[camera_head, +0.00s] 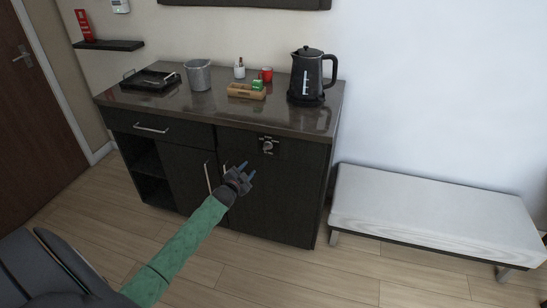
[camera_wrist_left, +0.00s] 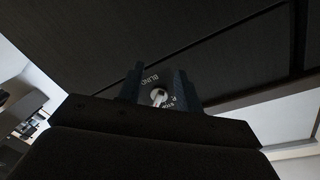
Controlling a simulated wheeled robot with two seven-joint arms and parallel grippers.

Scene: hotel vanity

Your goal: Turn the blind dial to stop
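The blind dial (camera_head: 268,146) is a small silvery knob on a dark plate on the cabinet's front, at the upper part of the right door. In the left wrist view the dial (camera_wrist_left: 158,96) shows between my fingers, with the word BLIND beside it and another label partly hidden by a finger. My left gripper (camera_head: 249,170) is open and empty, below and left of the dial in the head view. In the wrist view its two fingers (camera_wrist_left: 158,88) stand apart on either side of the dial, apparently short of it. My right gripper is not in view.
The dark vanity cabinet (camera_head: 215,115) holds a black kettle (camera_head: 306,78), a red mug (camera_head: 266,74), a wooden box (camera_head: 245,92), a grey bucket (camera_head: 198,76) and a black tray (camera_head: 125,84). Door handles (camera_head: 208,178) stick out near my gripper. A white bench (camera_head: 430,205) stands right.

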